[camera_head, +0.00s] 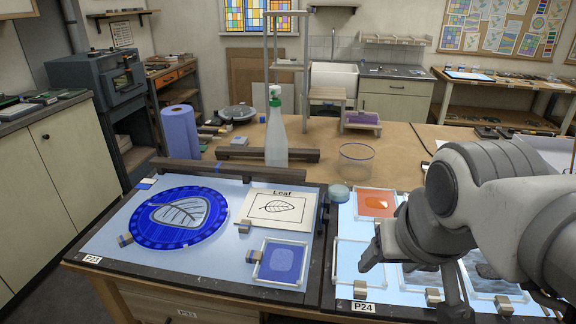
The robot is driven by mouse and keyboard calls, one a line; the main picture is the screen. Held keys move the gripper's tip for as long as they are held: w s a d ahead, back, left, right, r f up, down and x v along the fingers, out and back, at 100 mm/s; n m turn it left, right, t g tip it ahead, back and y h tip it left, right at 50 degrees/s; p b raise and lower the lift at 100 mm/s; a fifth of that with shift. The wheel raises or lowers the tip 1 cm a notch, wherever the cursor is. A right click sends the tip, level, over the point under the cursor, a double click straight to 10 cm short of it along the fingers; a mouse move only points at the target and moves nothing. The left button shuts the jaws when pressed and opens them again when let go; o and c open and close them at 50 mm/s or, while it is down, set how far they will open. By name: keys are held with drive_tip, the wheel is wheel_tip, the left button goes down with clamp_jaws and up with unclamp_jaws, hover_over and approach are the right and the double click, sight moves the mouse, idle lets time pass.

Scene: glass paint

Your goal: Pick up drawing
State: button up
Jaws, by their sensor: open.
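The leaf drawing (281,208) is a cream sheet with the word Leaf and a black leaf outline. It lies flat on the left light panel (114,238), right of a round blue glass piece (178,218). A small block (244,227) sits at its lower left corner. My gripper (375,258) is open at the right, over the right panel and apart from the drawing. My arm covers part of the right panel.
A framed blue glass square (280,263) lies just below the drawing. A dark wooden bar, a spray bottle (276,135) and a clear glass bowl (356,160) stand behind. An orange square (376,203) lies on the right panel. A blue paper roll (181,131) stands at back left.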

drive_tip(key=w+a+r, duration=0.3)
drive_tip(key=w+a, duration=0.3)
drive_tip(key=w, duration=0.3)
drive_tip(key=m+g, duration=0.1)
hover_over(245, 223)
drive_tip(key=s, duration=0.2)
drive_tip(key=shift+h, duration=0.3)
drive_tip(key=f, duration=1)
drive_tip(key=a+f, duration=0.1)
drive_tip(key=f, duration=0.5)
drive_tip(key=shift+p, duration=0.35)
drive_tip(key=shift+s+d+x, duration=0.15)
drive_tip(key=shift+x, duration=1.2)
drive_tip(key=shift+s+d+x, duration=0.1)
drive_tip(key=shift+d+x, duration=0.05)
drive_tip(key=shift+x, duration=1.2)
drive_tip(key=shift+f, duration=0.1)
clamp_jaws()
